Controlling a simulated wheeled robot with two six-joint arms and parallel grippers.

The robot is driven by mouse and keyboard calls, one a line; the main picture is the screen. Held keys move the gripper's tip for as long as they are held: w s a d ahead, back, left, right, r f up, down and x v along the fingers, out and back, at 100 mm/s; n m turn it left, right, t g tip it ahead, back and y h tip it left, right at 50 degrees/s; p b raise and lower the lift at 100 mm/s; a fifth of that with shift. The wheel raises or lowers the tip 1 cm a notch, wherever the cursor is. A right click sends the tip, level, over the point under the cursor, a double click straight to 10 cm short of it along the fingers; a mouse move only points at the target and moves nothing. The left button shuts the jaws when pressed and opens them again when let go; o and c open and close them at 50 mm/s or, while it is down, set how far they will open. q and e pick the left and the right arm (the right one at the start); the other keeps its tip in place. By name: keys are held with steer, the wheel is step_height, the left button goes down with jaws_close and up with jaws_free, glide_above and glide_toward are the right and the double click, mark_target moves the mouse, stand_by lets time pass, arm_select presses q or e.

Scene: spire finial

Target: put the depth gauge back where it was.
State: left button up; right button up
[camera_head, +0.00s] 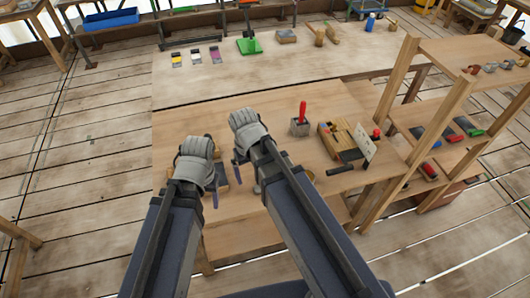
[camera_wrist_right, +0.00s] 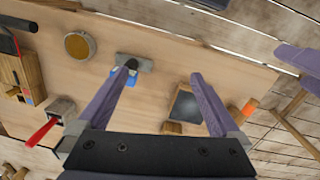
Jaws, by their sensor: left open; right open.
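No thing is plainly marked as the depth gauge. A small grey metal plate with a blue part (camera_wrist_right: 128,66) lies on the bench in the right wrist view and may be it. It sits by the tip of one finger of my right gripper (camera_wrist_right: 162,75); I cannot tell whether they touch. The right gripper is open, with nothing between its fingers. It also shows in the head view (camera_head: 248,180), where the arms hide the bench below. My left gripper (camera_head: 212,190) is open, further left over the bench; its fingertips are partly hidden.
A round tin (camera_wrist_right: 80,45) and a dark wood-ended plate (camera_wrist_right: 184,106) lie nearby. A wooden shelf (camera_head: 440,85) rises at right.

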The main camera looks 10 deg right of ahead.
steer(key=s+a+n, duration=0.1)
steer(key=s+a, duration=0.2)
steer(key=s, duration=0.3)
steer(key=shift+s+a+n+h, duration=0.25)
steer(key=shift+s+n+h, duration=0.05)
steer(key=shift+s, duration=0.05)
step_height(320, 180, down, 7)
steer(key=b, duration=0.7)
